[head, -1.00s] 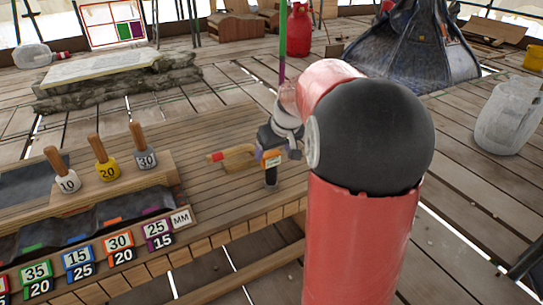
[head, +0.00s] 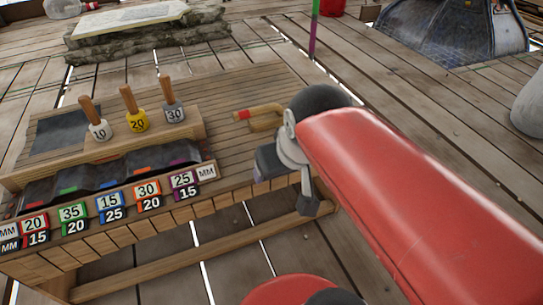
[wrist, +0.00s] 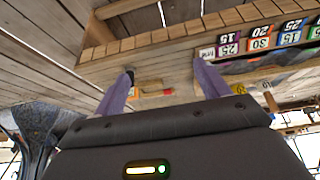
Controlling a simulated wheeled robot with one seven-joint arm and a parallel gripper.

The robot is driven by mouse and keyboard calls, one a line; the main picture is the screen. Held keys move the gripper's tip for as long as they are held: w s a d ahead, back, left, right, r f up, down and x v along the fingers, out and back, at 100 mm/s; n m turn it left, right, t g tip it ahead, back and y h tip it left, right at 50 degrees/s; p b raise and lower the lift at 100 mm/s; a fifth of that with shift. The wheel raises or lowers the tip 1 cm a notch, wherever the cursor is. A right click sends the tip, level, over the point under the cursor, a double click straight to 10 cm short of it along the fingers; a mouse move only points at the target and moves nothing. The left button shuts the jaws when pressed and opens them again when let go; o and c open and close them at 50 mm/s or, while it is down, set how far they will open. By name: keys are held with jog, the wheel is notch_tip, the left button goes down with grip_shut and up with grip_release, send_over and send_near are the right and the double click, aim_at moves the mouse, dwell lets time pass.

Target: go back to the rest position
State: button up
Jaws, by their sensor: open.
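My arm crosses the right side of the head view.
Coloured number labels (head: 110,207) line the bench front. A stone slab (head: 130,30) lies behind.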

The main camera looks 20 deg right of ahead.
jog(key=s, duration=0.1)
jog(key=s+f, duration=0.1)
jog(key=s+a, duration=0.1)
jog(key=shift+s+f, duration=0.15)
jog(key=shift+f, duration=0.15)
jog(key=shift+r, duration=0.1)
notch_tip(320, 180, up, 8)
jog(key=p, duration=0.8)
